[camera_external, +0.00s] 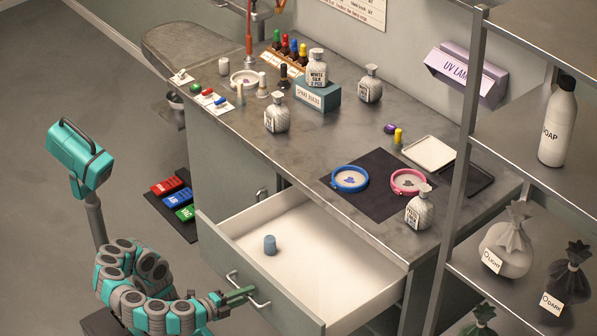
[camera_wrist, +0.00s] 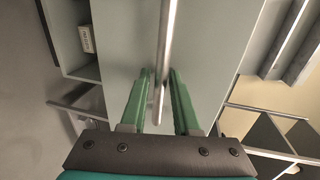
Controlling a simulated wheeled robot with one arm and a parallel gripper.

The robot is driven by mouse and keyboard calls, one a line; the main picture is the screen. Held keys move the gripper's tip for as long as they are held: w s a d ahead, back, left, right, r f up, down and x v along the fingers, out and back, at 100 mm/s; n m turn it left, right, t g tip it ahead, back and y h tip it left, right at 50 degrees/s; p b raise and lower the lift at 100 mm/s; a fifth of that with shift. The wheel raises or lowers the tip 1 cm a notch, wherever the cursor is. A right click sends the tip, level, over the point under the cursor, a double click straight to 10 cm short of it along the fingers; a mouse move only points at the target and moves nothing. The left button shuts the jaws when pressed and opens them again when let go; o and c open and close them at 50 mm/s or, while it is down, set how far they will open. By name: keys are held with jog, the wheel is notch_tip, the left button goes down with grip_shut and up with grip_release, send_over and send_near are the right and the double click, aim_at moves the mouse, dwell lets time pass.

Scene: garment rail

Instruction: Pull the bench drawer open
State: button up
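The bench drawer (camera_external: 340,240) stands pulled out from under the bench, its pale interior showing. A small blue-grey cylinder (camera_external: 270,245) stands inside it. The drawer's metal bar handle (camera_external: 258,301) is on its grey-green front (camera_external: 225,255). My gripper (camera_external: 248,291) is at this handle. In the wrist view the handle bar (camera_wrist: 166,50) runs between the two green fingers of my gripper (camera_wrist: 159,76). The fingers are apart, one on each side of the bar, with a visible gap at the left finger. The right finger is close to the bar; contact is unclear.
The bench top (camera_external: 215,135) holds bottles, a dark mat (camera_external: 375,200) with a blue hoop and a pink hoop, and a white tray (camera_external: 430,152). A metal shelf rack (camera_external: 460,180) stands at the right. Coloured boxes (camera_external: 177,198) lie on the floor left of the bench.

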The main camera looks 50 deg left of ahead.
jog(key=v, duration=0.7)
jog(key=shift+s+p, duration=0.3)
jog(key=shift+p, duration=0.15)
jog(key=shift+r, duration=0.1)
